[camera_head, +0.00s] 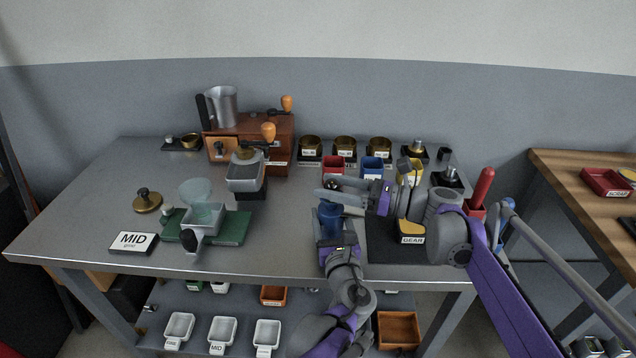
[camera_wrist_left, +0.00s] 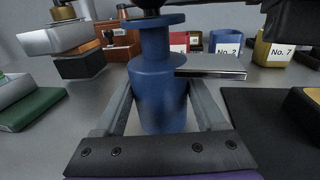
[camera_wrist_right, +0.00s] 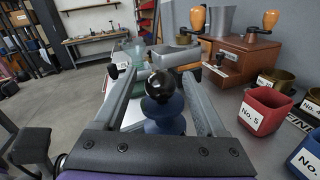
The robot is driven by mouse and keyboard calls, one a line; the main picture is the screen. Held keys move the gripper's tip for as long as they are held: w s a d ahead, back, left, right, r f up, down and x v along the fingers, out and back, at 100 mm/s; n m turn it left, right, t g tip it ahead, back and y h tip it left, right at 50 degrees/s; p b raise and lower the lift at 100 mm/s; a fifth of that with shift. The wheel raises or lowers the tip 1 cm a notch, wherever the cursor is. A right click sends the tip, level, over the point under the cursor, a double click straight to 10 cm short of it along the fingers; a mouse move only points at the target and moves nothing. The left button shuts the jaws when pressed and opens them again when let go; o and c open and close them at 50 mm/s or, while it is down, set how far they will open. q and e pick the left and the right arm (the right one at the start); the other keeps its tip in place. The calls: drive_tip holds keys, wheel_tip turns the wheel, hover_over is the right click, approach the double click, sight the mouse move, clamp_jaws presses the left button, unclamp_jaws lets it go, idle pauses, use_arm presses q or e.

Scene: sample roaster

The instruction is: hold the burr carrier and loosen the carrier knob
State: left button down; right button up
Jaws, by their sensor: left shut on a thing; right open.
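The burr carrier is a blue flanged cylinder that stands upright in the left wrist view (camera_wrist_left: 160,85); it also shows in the head view (camera_head: 330,211). My left gripper (camera_wrist_left: 158,110) is shut on its body from the front. The carrier knob is a black ball on top of the carrier, clearest in the right wrist view (camera_wrist_right: 160,85). My right gripper (camera_wrist_right: 163,78) is open, with one finger on each side of the knob and gaps visible. In the head view my right gripper (camera_head: 328,190) reaches in from the right, just above my left gripper, partly hiding the carrier top.
Red, blue and yellow numbered cups, including the red cup (camera_wrist_right: 262,110), stand close behind. A dark mat (camera_head: 385,245) with a GEAR block (camera_head: 411,231) lies to the right. A wooden grinder (camera_head: 270,130) and a green-based scale-like stand (camera_head: 232,232) are to the left.

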drive_tip(key=shift+x, duration=1.6)
clamp_jaws()
